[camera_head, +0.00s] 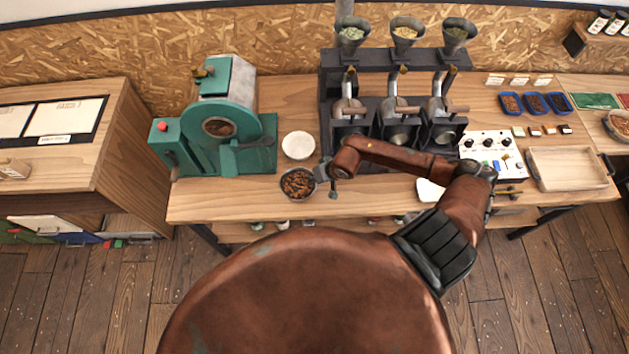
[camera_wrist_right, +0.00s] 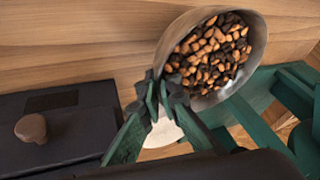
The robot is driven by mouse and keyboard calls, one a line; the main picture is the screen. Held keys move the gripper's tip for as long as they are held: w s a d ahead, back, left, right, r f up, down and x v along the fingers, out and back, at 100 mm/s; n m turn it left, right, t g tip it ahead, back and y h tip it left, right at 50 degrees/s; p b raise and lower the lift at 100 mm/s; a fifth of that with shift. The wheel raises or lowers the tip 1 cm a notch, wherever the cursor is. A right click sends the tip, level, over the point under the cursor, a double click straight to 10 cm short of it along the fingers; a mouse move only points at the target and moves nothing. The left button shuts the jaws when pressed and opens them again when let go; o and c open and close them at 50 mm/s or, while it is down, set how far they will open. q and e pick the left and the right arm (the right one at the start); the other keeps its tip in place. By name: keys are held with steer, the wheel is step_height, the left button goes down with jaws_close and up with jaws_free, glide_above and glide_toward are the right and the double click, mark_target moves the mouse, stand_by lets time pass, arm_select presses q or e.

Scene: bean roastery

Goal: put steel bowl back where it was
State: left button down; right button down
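The steel bowl (camera_head: 298,184) holds brown and dark beans and is near the table's front edge, in front of a round white dish (camera_head: 298,145). My right gripper (camera_head: 324,174) is at the bowl's right side. In the right wrist view, its fingers (camera_wrist_right: 166,92) are closed on the rim of the steel bowl (camera_wrist_right: 258,42). The beans stay inside the bowl. I cannot tell whether the bowl touches the table or hangs just above it. My left gripper is not in view.
A teal roaster (camera_head: 222,120) stands left of the bowl. A black sample roaster (camera_head: 395,115) with several funnels stands behind my right arm. A control panel (camera_head: 490,150) and an empty wooden tray (camera_head: 567,168) are to the right.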

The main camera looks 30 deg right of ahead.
steer(key=shift+w+d+f, duration=0.25)
steer(key=shift+d+f, duration=0.1)
steer(key=shift+f, duration=0.1)
step_height(320, 180, down, 2)
steer(key=shift+f+p, duration=0.1)
steer(key=shift+p, duration=0.55)
steer(key=shift+f, duration=0.5)
steer(key=shift+f, duration=0.15)
steer(key=c, duration=2.2)
jaws_free()
steer(key=shift+o, duration=0.2)
